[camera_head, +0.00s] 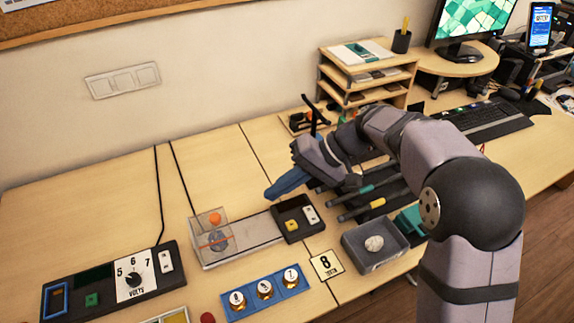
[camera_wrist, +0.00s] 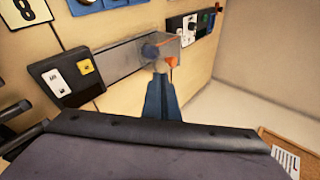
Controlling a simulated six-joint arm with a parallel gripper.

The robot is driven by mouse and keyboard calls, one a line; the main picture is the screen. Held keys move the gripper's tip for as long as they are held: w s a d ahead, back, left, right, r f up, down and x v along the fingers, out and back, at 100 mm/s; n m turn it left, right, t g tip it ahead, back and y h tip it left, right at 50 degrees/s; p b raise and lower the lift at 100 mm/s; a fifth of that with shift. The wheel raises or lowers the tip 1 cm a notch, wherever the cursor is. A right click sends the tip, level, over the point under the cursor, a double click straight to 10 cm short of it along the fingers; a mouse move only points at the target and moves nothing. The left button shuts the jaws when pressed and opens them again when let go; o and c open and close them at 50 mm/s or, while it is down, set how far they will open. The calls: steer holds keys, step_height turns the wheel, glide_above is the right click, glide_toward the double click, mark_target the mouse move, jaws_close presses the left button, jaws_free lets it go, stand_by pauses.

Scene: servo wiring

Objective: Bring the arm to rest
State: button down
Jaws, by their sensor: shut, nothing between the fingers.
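My gripper (camera_head: 270,194) is in mid-air above the table, with its blue fingers together and nothing between them. It points left and slightly down in the head view. In the wrist view its closed fingers (camera_wrist: 159,78) stand in front of the clear box of the servo rig, whose orange knob shows just beside the tips. The servo rig has a clear box (camera_head: 203,243) with an orange knob (camera_head: 215,219), a grey bar (camera_head: 257,232) and a black switch box (camera_head: 290,238) with yellow and white switches. My gripper is apart from the rig.
A dial panel (camera_head: 60,301) stands at the left. A blue block with numbered round pieces (camera_head: 231,313) and an "8" card (camera_head: 326,265) lie in front. A grey tray (camera_head: 353,252) holds a pale lump. Pens lie under my arm. A wooden shelf (camera_head: 330,84) stands behind.

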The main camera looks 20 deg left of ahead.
steer(key=d+f+m+h, duration=0.1)
steer(key=d+f, duration=0.2)
steer(key=f, duration=0.1)
steer(key=s+d+f+m+t+h, duration=0.1)
steer(key=d+f+h, duration=0.1)
steer(key=d+f, duration=0.2)
steer(key=d+f+m+h, duration=0.1)
steer(key=d+f+h, duration=0.1)
steer(key=d+f, duration=0.2)
steer(key=shift+s+f+t, duration=0.3)
steer(key=shift+f+t, duration=0.1)
steer(key=shift+f, duration=0.05)
steer(key=shift+h, duration=0.6)
steer(key=d, duration=0.1)
steer(key=s+d, duration=0.1)
steer(key=s+d+f, duration=0.1)
steer(key=d, duration=0.1)
steer(key=shift+f, duration=0.1)
steer(key=s+d+r+h+p, duration=0.1)
steer(key=s+d+r+p, duration=0.1)
steer(key=s+d, duration=0.45)
steer(key=s+d+r+h+p, duration=0.2)
steer(key=s+d+r+p, duration=0.1)
steer(key=d, duration=0.6)
steer(key=w+d+r+m+t+p, duration=0.1)
steer(key=d+r+m+t+p, duration=0.1)
steer(key=r, duration=0.4)
steer(key=shift+d+y+p, duration=0.4)
steer(key=shift+d, duration=0.5)
